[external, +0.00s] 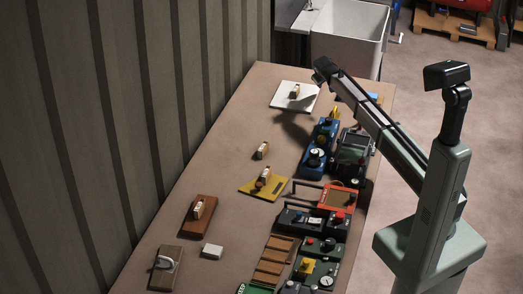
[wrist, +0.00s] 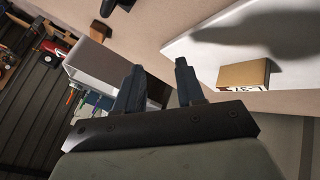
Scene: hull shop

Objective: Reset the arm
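My arm stands at the right of the external view and reaches left over the far end of the table (external: 232,150). In the wrist view my gripper (wrist: 158,72) shows two dark fingers standing apart, with nothing between them. In the external view its end is small and dark, and its fingers are hard to make out. A white board (external: 283,99) with a small tan and white block (external: 295,91) lies near it on the table. The wrist view shows the white board (wrist: 220,45) and block (wrist: 243,75) to the right of the fingers, apart from them.
A yellow board (external: 248,187), a brown board (external: 191,226) and a white block (external: 212,251) lie along the table. Blue units (external: 314,160), a dark unit (external: 352,150) and several control boxes crowd its right side. A white tub (external: 345,45) stands beyond the far edge.

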